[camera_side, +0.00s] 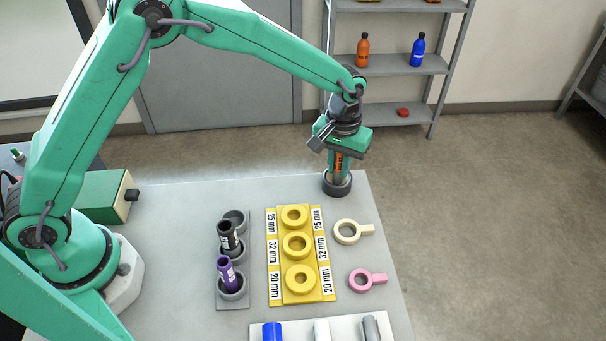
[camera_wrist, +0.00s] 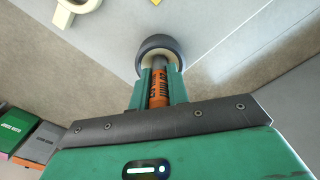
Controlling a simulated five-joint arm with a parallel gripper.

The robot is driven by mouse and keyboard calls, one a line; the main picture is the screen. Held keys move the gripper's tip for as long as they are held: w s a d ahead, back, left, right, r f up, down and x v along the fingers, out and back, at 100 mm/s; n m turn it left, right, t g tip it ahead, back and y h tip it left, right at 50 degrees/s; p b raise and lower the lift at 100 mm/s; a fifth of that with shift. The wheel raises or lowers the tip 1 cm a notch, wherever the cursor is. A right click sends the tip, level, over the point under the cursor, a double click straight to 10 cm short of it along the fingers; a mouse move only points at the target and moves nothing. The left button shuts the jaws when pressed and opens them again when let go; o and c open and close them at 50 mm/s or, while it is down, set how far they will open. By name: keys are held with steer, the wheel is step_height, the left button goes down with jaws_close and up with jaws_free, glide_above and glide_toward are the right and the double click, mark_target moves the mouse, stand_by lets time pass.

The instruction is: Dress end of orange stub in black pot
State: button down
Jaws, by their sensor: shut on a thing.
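The orange stub (camera_side: 338,163) is upright between the jaws of my gripper (camera_side: 339,160) at the cart's far right corner. In the wrist view the stub (camera_wrist: 158,90) has dark lettering and a grey lower end, and the green fingers of my gripper (camera_wrist: 159,88) are shut on it from both sides. The black pot (camera_side: 337,187) stands on the cart under the stub. The stub's lower end is at or inside the pot's mouth; its tip is hidden in the side view. In the wrist view the pot (camera_wrist: 158,44) shows as a dark ring around the stub's end.
A yellow rack (camera_side: 273,285) with several rings stands mid-cart. A grey holder (camera_side: 232,304) holds a black stub (camera_side: 228,236) and a purple stub (camera_side: 227,270). A cream ring (camera_side: 347,232) and a pink ring (camera_side: 361,281) lie right of the rack. The cart's right edge is close to the pot.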

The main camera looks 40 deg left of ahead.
steer(key=n, duration=0.4)
steer(key=shift+f, duration=0.15)
steer(key=m, duration=0.6)
steer(key=shift+m, duration=0.4)
stand_by(0.5)
steer(key=n, duration=0.6)
steer(key=shift+n, duration=0.4)
steer(key=shift+m, duration=0.3)
steer(key=shift+m, duration=1)
steer(key=shift+s+m, duration=0.1)
steer(key=shift+m, duration=2)
